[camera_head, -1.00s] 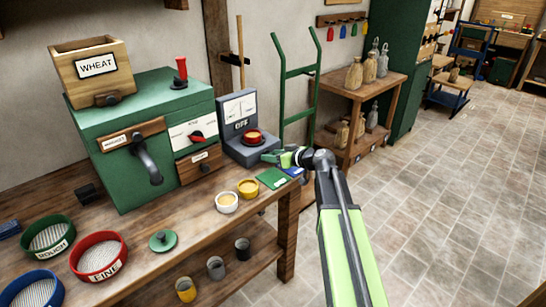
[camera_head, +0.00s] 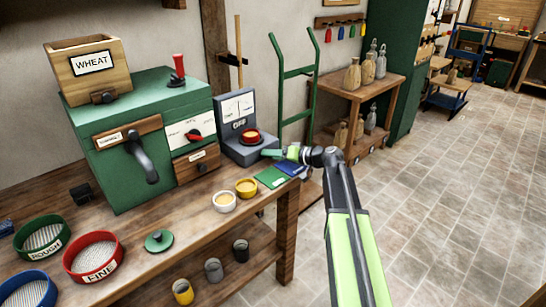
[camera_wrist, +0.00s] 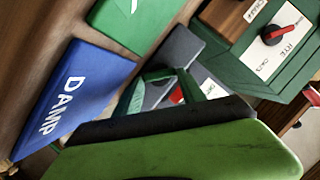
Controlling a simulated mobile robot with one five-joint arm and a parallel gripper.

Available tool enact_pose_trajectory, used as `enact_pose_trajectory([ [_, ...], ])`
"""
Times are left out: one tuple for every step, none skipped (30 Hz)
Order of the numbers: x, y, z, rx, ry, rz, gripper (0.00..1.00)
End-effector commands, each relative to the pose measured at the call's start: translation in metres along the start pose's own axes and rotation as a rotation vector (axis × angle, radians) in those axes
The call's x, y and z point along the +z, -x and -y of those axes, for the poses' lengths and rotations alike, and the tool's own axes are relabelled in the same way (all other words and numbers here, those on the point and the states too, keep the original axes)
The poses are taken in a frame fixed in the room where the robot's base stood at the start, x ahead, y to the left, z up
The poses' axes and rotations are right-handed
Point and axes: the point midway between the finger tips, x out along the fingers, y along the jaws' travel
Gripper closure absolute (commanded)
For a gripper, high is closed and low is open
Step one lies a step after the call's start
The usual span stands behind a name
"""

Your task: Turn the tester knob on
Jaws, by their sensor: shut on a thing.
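The tester (camera_head: 236,108) is a grey box with a white dial, an OFF label and a red knob (camera_head: 250,137) with a yellow centre on its front base. My gripper (camera_head: 268,153) is low at the tester's right front edge, and the knob shows uncovered to its left. In the wrist view, green fingers (camera_wrist: 160,85) are in front of the grey base, with a bit of the red knob (camera_wrist: 177,96) visible between them. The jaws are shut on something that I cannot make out. The fingertips' contact is partly hidden.
Green and blue cards (camera_head: 290,168) lie under my gripper; the blue one reads DAMP. A green mill (camera_head: 130,150) with a red-handled knob is to the left. A green hand truck (camera_head: 285,90) stands behind.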

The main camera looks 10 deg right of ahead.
Motion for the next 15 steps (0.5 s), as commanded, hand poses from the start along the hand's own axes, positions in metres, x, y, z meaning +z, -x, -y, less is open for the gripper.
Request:
enact_pose_trajectory([
  [0.0010,-0.0003,0.0002,-0.002,-0.003,0.003,0.93],
  [0.0010,-0.0003,0.0003,-0.003,-0.005,0.003,0.93],
  [0.0009,-0.0003,0.0004,-0.004,-0.006,0.003,0.93],
  [0.0009,-0.0003,0.0004,-0.004,-0.007,0.003,0.93],
  [0.0009,-0.0002,0.0005,-0.004,-0.007,0.003,0.93],
  [0.0009,-0.0002,0.0006,-0.004,-0.007,0.003,0.93],
  [0.0009,-0.0003,0.0006,-0.004,-0.007,0.003,0.93],
  [0.0009,-0.0003,0.0006,-0.004,-0.006,0.003,0.93],
  [0.0009,-0.0003,0.0006,-0.004,-0.006,0.003,0.93],
  [0.0009,-0.0003,0.0006,-0.004,-0.006,0.003,0.93],
  [0.0009,-0.0003,0.0007,-0.004,-0.006,0.003,0.93],
  [0.0009,-0.0004,0.0007,-0.004,-0.006,0.003,0.93],
  [0.0009,-0.0004,0.0007,-0.004,-0.006,0.003,0.50],
  [0.0009,-0.0004,0.0007,-0.004,-0.006,0.003,0.46],
  [0.0008,-0.0004,0.0007,-0.004,-0.006,0.003,0.41],
])
